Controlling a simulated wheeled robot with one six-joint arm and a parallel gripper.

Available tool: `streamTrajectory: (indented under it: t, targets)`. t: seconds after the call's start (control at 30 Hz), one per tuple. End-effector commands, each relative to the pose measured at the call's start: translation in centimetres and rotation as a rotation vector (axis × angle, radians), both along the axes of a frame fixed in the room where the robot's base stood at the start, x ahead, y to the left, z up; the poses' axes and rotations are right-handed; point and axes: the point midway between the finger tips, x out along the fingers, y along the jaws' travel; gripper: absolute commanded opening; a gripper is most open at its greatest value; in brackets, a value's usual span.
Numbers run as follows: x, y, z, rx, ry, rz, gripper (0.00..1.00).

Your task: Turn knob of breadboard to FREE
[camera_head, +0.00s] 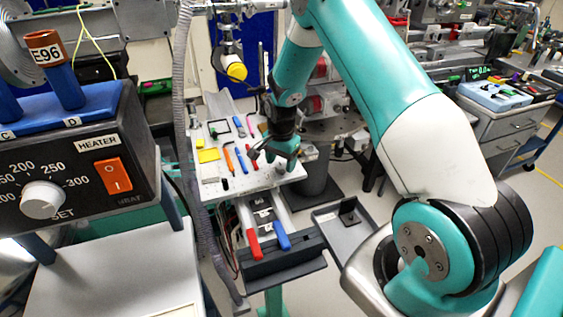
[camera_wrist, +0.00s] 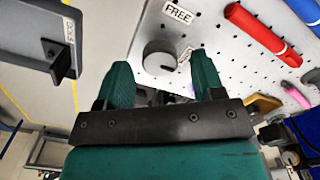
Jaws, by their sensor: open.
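The breadboard (camera_head: 262,183) is a pale perforated plate in the middle of the head view, and it also shows in the wrist view (camera_wrist: 225,45). The knob (camera_wrist: 160,55) is a round, light grey piece on the plate in the wrist view. A FREE label (camera_wrist: 178,13) sits above it in that picture. A second label (camera_wrist: 185,57) beside the knob is partly hidden by a finger and unreadable. My gripper (camera_head: 275,158) is low over the breadboard's right part, open. In the wrist view its green fingers (camera_wrist: 163,80) point toward the knob; contact cannot be told.
Several tools lie on the breadboard, including a red one (camera_wrist: 258,30) and a blue one (camera_head: 240,160). The heater box (camera_head: 75,160) stands at left.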

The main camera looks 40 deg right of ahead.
Motion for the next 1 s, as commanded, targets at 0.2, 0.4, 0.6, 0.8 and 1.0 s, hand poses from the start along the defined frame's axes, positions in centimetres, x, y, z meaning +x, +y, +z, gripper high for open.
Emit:
streamTrajectory:
  t: [0.2,0.4,0.6,0.8,1.0]
  targets:
    - [-0.02,0.02,-1.25,0.0,0.0,0.0,0.62]
    - [-0.01,0.01,-1.31,0.0,0.0,0.0,0.62]
    - [-0.02,0.0,-1.29,0.0,0.0,0.0,0.25]
    - [-0.03,-0.01,-1.28,0.0,0.0,0.002,0.13]
    - [-0.03,-0.02,-1.31,0.0,0.0,0.038,0.13]
